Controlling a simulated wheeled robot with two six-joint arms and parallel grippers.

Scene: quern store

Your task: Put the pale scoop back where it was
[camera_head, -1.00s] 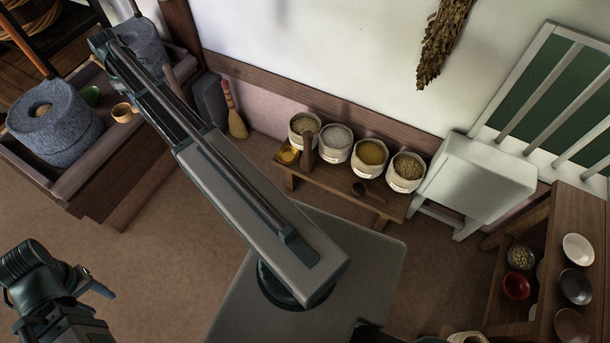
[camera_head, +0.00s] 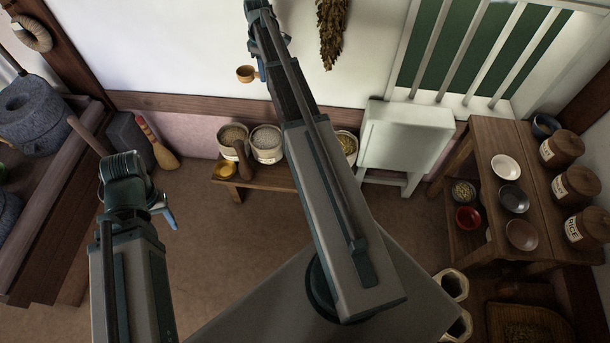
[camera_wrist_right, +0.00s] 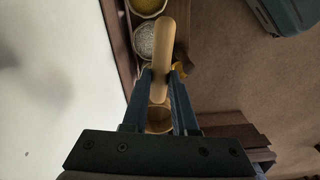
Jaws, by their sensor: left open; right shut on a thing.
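The pale scoop (camera_head: 245,73), light wood with a round cup, is held up in front of the white wall, above the low bench (camera_head: 262,184). My right gripper (camera_head: 261,74) is shut on it. In the right wrist view its handle (camera_wrist_right: 164,35) stands up between the fingertips (camera_wrist_right: 160,72), with the cup (camera_wrist_right: 160,121) nearer the palm. My left gripper (camera_head: 167,207) is open and empty, low at the left, away from the scoop.
On the bench stand pale sacks (camera_head: 266,146), a brown upright object (camera_head: 243,161) and a yellow item (camera_head: 225,169). My right arm hides part of the row. A white cabinet (camera_head: 405,140) and a shelf table (camera_head: 490,150) are right; stone querns (camera_head: 35,115) are left.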

